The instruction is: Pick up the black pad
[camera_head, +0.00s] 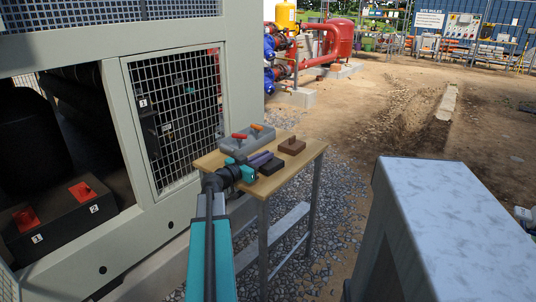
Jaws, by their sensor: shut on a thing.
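The black pad (272,166) is a small dark block at the small wooden-topped table (213,161), near its front right edge. My gripper (257,163) reaches over the table from the lower left and is shut on the pad. A grey-purple strip shows beside the dark block at the fingers. The fingers hide part of the pad, and I cannot tell whether it touches the tabletop.
A brown block with a knob (292,146) stands behind the pad. A grey box with red and orange handles (236,145) is at the back left. The chiller cabinet's mesh door (180,115) is left, and a grey metal housing (450,210) is right.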

